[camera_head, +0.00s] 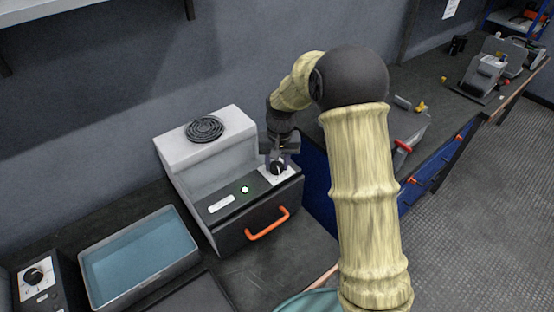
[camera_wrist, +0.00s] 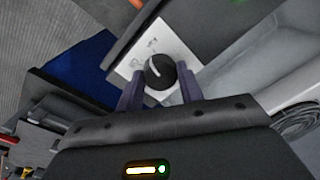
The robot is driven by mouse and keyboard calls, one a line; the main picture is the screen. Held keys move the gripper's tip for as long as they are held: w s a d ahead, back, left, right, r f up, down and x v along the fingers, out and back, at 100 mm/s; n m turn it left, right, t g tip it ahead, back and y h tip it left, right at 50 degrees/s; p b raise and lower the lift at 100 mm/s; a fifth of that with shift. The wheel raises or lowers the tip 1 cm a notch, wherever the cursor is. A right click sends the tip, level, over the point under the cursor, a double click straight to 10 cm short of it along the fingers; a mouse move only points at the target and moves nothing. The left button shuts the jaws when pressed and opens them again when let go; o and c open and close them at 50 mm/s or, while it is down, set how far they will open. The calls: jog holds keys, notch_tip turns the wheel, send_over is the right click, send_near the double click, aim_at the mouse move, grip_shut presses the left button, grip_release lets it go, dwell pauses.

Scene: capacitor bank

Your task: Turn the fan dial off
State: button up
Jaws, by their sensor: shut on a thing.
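The fan dial (camera_wrist: 160,72) is a round black knob with a white pointer line on a white plate. In the head view the dial (camera_head: 277,168) is at the right end of the control panel on a white and dark machine (camera_head: 182,150). My gripper (camera_wrist: 160,90) is at the dial, with its two purple-grey fingers on either side of the knob, shut on it. In the head view my gripper (camera_head: 279,158) reaches down onto the dial from above and partly hides it.
A blue-lined tray (camera_head: 140,258) and a second box with a dial (camera_head: 36,279) stand to the left. A red-handled tool (camera_head: 403,147) lies on the right bench.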

aim_at(279, 162)
jog(key=n+p, duration=0.2)
jog(key=n, duration=0.3)
jog(key=shift+w+r+n+p, duration=0.1)
jog(key=shift+r+n+p, duration=0.05)
jog(key=shift+n+p, duration=0.95)
jog(key=shift+n, duration=0.8)
jog(key=o, duration=1)
jog(key=shift+g, duration=0.3)
notch_tip(279, 162, up, 17)
jog(key=b, duration=0.1)
jog(key=shift+w+d, duration=0.35)
jog(key=shift+w, duration=0.05)
